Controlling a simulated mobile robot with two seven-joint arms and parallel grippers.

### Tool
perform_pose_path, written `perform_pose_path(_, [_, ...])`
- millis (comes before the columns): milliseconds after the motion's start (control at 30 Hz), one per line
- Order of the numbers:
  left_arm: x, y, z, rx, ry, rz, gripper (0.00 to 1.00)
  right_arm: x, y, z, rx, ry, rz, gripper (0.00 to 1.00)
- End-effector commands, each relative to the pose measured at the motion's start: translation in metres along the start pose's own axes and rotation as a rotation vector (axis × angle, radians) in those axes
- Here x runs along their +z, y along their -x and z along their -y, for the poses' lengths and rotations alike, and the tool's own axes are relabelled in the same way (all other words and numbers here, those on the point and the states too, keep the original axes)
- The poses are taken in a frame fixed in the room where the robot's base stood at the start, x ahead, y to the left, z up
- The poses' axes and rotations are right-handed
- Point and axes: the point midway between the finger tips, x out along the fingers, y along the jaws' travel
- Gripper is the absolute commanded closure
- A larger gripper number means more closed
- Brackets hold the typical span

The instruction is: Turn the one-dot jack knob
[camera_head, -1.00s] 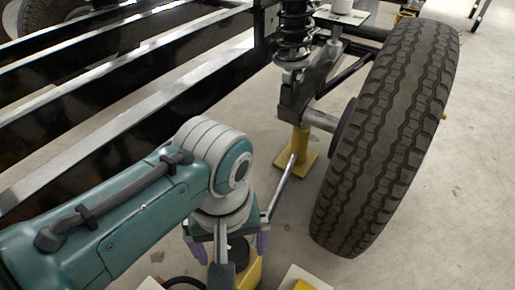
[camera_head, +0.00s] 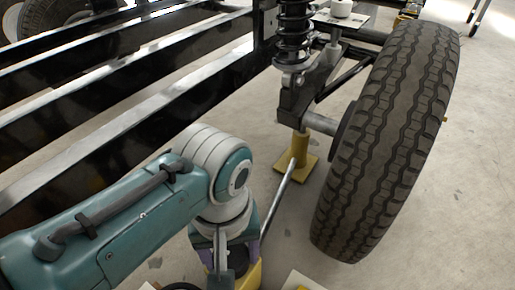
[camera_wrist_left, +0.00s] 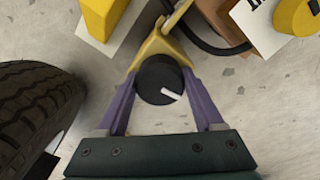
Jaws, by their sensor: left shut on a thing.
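In the left wrist view a round black knob (camera_wrist_left: 152,72) with a white pointer line sits on a yellow housing (camera_wrist_left: 165,43). My left gripper (camera_wrist_left: 160,82) has its two purple fingers on either side of the knob and is shut on it. The pointer line slants toward the lower right of that view. No dot mark can be made out on the housing. In the head view my left gripper (camera_head: 234,258) is low in the picture over the yellow housing (camera_head: 250,276), and my arm hides most of the knob. My right gripper is not in view.
A metal rod (camera_head: 277,208) runs from near the housing to a yellow jack stand (camera_head: 298,158) under the suspension. A large tyre (camera_head: 390,130) stands right of it, and black frame rails (camera_head: 110,130) lie left. Yellow parts on white plates (camera_wrist_left: 112,42) flank the housing.

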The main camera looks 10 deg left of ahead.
Motion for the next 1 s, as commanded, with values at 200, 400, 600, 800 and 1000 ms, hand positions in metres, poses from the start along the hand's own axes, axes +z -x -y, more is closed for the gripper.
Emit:
perform_pose_path(200, [0.000, 0.000, 0.000, 0.000, -0.002, 0.000, 0.87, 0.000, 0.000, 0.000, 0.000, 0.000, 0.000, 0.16])
perform_pose_path(400, [0.000, 0.001, 0.000, -0.001, -0.033, 0.001, 0.87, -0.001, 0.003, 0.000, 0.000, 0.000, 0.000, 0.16])
perform_pose_path(600, [0.000, 0.002, 0.000, -0.002, -0.134, 0.000, 0.87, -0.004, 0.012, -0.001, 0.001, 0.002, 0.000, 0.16])
perform_pose_path(800, [0.000, 0.003, 0.001, -0.002, -0.300, 0.000, 0.87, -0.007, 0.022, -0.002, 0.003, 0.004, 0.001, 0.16])
perform_pose_path(1000, [-0.001, 0.002, 0.001, -0.003, -0.489, 0.000, 0.87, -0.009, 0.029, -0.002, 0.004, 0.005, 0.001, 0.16])
